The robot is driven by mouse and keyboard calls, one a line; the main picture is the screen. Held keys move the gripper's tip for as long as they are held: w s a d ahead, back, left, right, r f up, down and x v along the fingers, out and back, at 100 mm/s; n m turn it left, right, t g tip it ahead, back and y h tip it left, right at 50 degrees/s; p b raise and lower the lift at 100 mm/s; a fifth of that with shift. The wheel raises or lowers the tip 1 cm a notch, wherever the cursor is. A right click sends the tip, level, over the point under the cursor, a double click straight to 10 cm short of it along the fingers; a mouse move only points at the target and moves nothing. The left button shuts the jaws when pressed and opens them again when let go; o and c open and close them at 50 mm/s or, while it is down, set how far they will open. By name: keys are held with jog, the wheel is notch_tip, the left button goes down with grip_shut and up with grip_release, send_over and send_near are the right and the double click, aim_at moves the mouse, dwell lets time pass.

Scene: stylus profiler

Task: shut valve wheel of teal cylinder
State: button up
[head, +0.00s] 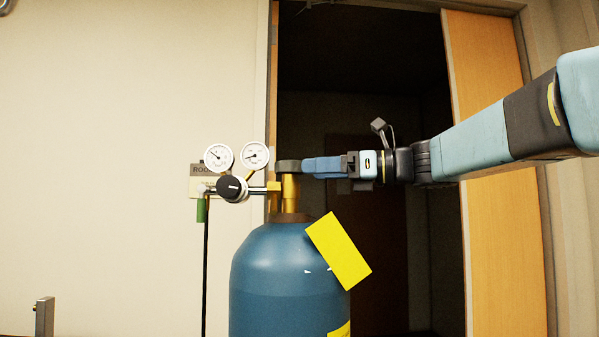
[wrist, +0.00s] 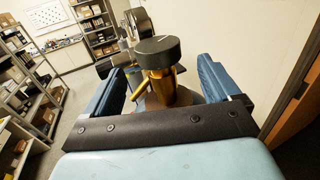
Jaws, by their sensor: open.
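The teal cylinder (head: 290,270) stands upright at the lower middle of the head view, with a brass valve (head: 290,195) on top. Its dark, round valve wheel (head: 288,167) caps the valve. It also shows in the wrist view as a dark disc (wrist: 158,50) on a brass stem. My gripper (head: 308,167) comes in level from the right at the wheel's height, with its tips by the wheel's right edge. In the wrist view my gripper (wrist: 156,66) is open, with one blue finger to either side of the wheel's line. I see no clear contact.
A regulator with two gauges (head: 236,157) and a black knob (head: 232,188) sits left of the valve. A yellow tag (head: 338,250) hangs on the cylinder's shoulder. A dark doorway lies behind. Shelves (wrist: 30,85) stand at the left in the wrist view.

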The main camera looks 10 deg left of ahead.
aim_at(290, 165)
jog(key=d, duration=0.6)
jog(key=shift+s+d, duration=0.25)
jog(key=shift+s, duration=0.2)
jog(key=w+r+n+g, duration=0.1)
jog(key=w+n+g, duration=0.45)
jog(key=g, duration=0.25)
jog(key=shift+h, duration=0.3)
jog(key=x, duration=1.3)
jog(key=shift+a, duration=0.4)
jog(key=shift+c, duration=0.5)
jog(key=c, duration=0.9)
jog(key=shift+o, duration=0.2)
jog(key=shift+m, duration=0.25)
